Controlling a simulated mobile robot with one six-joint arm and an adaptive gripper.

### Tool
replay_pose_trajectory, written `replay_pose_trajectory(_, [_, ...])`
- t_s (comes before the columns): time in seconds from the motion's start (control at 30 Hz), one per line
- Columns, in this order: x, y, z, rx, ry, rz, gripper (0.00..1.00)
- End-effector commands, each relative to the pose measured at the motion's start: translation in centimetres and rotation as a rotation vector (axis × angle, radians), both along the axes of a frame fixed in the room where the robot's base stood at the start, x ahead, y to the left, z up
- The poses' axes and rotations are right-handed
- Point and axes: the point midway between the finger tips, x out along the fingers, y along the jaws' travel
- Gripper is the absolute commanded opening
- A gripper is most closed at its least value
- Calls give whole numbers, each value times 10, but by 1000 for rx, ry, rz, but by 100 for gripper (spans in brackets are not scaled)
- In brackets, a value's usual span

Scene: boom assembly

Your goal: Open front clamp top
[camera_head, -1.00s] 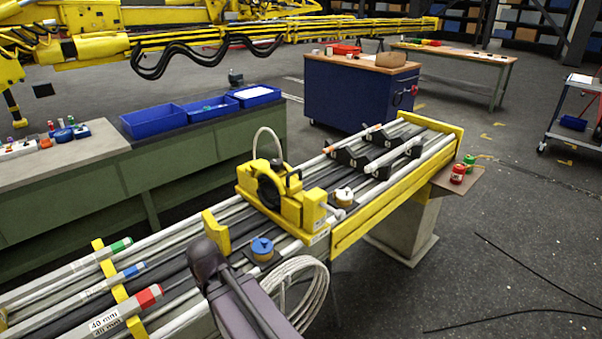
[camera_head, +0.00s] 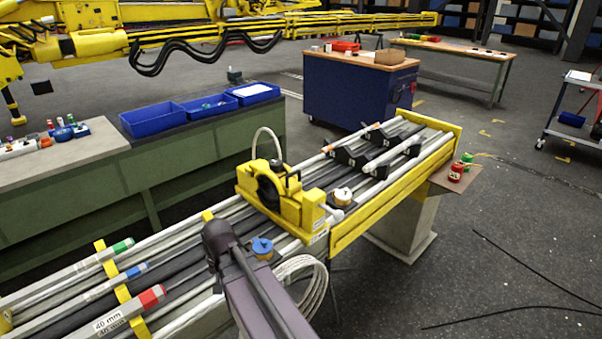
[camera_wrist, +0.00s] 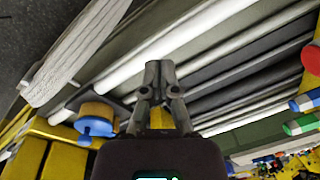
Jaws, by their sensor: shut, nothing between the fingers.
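A yellow clamp unit (camera_head: 290,205) with a dark round opening and a dark handle sits across the grey boom tubes (camera_head: 230,207) in the head view. I cannot tell for sure which part is the front clamp top. A round tan fitting with a blue cap (camera_head: 262,246) stands just in front of the unit; it also shows left of the fingers in the wrist view (camera_wrist: 96,122). My gripper (camera_wrist: 160,66) is shut and empty over the tubes in the wrist view. In the head view my arm hides the fingers.
Black clamp blocks (camera_head: 375,145) and a white-topped fitting (camera_head: 342,197) lie farther along the boom. A coiled pale cable (camera_head: 310,285) hangs at its near side. Tubes with green, blue and red ends (camera_head: 150,297) lie at left. Open floor (camera_head: 470,240) is at right.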

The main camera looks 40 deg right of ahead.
Motion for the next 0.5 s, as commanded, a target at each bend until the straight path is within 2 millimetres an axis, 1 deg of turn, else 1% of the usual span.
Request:
replay_pose_trajectory(0.03, [9,-14,11,19,-9,-93,0])
replay_pose_trajectory(0.17, [26,-47,28,80,-33,-358,0])
replay_pose_trajectory(0.2, [31,-58,32,100,-39,-440,0])
replay_pose_trajectory(0.37, [48,-104,53,187,-60,-768,0])
replay_pose_trajectory(0.47, [56,-134,66,247,-70,-972,0])
replay_pose_trajectory(0.5, [59,-147,71,272,-73,-1055,0])
